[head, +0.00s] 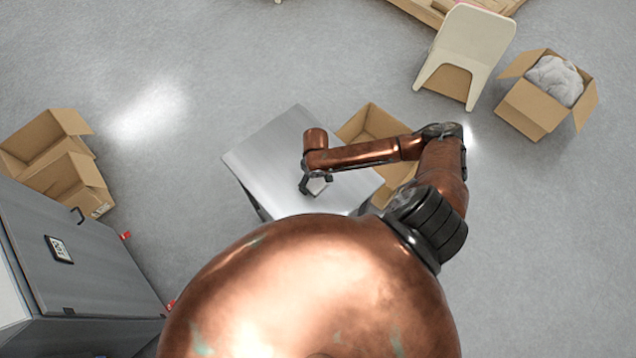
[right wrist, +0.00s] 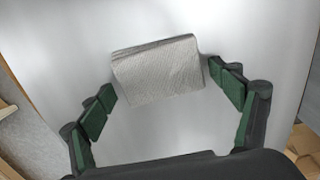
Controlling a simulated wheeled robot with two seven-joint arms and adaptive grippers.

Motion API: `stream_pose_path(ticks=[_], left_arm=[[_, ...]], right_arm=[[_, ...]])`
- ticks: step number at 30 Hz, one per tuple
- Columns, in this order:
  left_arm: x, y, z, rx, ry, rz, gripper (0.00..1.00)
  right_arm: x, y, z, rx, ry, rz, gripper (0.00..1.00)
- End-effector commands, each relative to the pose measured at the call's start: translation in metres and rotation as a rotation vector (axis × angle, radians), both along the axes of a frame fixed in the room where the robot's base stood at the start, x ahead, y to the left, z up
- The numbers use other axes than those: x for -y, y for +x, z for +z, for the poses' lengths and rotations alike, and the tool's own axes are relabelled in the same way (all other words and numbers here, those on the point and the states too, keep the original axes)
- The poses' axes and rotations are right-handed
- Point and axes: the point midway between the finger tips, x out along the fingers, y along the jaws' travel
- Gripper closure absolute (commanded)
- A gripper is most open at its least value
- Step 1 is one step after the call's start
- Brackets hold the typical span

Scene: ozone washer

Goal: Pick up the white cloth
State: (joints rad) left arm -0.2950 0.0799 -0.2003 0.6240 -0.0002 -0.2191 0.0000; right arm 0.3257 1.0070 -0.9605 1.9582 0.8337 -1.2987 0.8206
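The white cloth (right wrist: 158,70) lies folded on the smooth metal table top in the right wrist view. In the head view only a small part of the cloth (head: 318,186) shows beside my right gripper (head: 308,186), which covers some of it. My right gripper (right wrist: 170,95) is open above the table, with its green-padded fingers spread to the left and right of the cloth. The right finger's tip is close to the cloth's right edge; I cannot tell if it touches. The metal table (head: 265,150) stands in front of me. My left gripper is not in view.
An open cardboard box (head: 378,122) stands right behind the table. A grey cabinet (head: 85,255) is at the left, with cardboard boxes (head: 45,140) beyond it. A pale chair (head: 470,45) and a box with grey cloth (head: 530,108) are at the upper right. Floor between is clear.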

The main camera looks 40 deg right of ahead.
Motion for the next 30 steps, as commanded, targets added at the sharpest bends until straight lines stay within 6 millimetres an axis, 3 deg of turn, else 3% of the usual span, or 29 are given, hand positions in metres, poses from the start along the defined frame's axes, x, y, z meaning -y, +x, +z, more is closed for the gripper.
stream_pose_path(ticks=[6, 15, 24, 30], left_arm=[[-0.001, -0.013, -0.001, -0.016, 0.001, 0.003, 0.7], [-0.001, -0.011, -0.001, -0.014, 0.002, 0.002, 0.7], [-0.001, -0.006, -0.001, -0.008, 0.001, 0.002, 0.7], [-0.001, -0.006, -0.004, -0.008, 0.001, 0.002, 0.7]], right_arm=[[0.0, 0.0, 0.0, 0.0, 0.0, 0.0, 0.33], [0.0, 0.0, 0.0, 0.0, 0.0, 0.0, 0.52], [0.0, 0.0, 0.003, 0.001, 0.0, 0.0, 0.52], [0.0, 0.001, 0.022, 0.003, 0.0, 0.001, 0.52]])
